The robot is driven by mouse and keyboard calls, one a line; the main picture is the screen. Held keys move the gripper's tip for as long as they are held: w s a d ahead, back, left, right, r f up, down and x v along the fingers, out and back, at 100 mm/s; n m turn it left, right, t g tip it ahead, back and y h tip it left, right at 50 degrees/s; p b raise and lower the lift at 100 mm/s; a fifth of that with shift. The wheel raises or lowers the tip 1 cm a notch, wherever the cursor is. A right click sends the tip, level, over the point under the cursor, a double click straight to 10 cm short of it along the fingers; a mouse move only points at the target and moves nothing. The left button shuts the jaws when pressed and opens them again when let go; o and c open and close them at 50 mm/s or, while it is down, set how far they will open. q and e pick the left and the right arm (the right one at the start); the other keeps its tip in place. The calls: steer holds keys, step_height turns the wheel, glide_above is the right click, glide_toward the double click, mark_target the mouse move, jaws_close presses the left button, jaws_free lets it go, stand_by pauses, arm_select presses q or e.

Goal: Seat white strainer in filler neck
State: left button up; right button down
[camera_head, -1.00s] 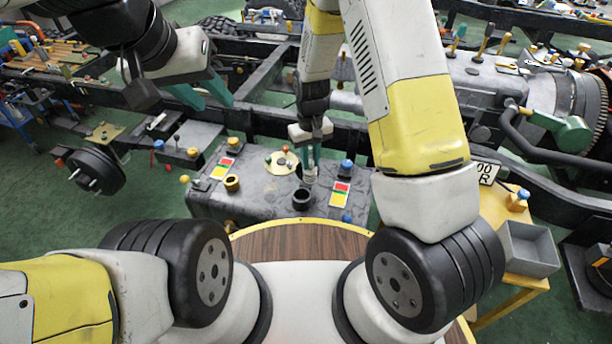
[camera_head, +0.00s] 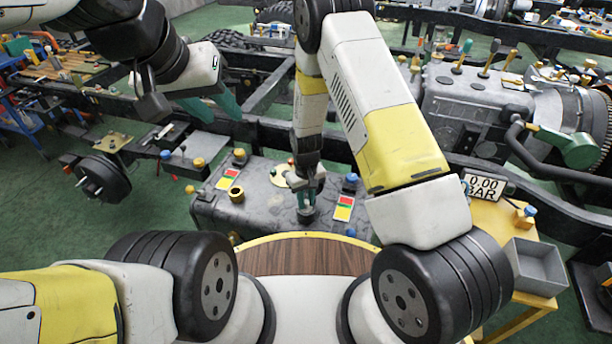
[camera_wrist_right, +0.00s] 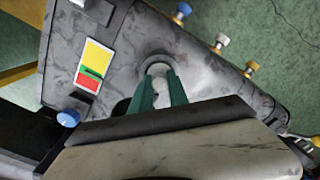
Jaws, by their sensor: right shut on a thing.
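The grey tank (camera_head: 262,211) lies in front of me, with a dark round filler neck (camera_head: 306,217) on its top. My right gripper (camera_head: 305,203) points down at this neck and is shut on the white strainer (camera_wrist_right: 158,68). In the right wrist view, the strainer's pale rim shows between the green fingertips, within the outline of the neck (camera_wrist_right: 150,55). The fingers hide most of it, so I cannot tell how deep it sits. My left gripper (camera_head: 222,110) is open and empty, above the chassis at the upper left.
Dark chassis rails (camera_head: 275,130) run behind. A grey bin (camera_head: 536,266) sits on a yellow stand at right.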

steer(key=shift+f, duration=0.1)
steer(key=c, duration=1.3)
jaws_free()
step_height(320, 180, up, 12)
step_height(320, 180, up, 11)
steer(key=m+t+y, duration=0.1)
glide_above(306, 202)
steer(key=d, duration=0.3)
steer(key=s+d+r+m+t+y, duration=0.1)
steer(key=s+d+r, duration=0.1)
steer(key=r, duration=0.4)
steer(key=s+d+r+m+t, duration=0.1)
steer(key=s+d+r, duration=0.15)
steer(key=r, duration=0.25)
steer(key=s+d+r+t, duration=0.1)
steer(key=s+d+r, duration=0.1)
steer(key=s, duration=0.3)
steer(key=s+d+r+m+t, duration=0.1)
steer(key=s+d+r, duration=0.1)
steer(key=s+r, duration=0.3)
steer(key=s+d+r+t, duration=0.1)
steer(key=s+d+r, duration=0.1)
steer(key=s+r, duration=0.2)
steer(key=shift+s+d+r+m, duration=0.1)
steer(key=shift+s+d+m, duration=0.3)
steer(key=shift+s, duration=0.1)
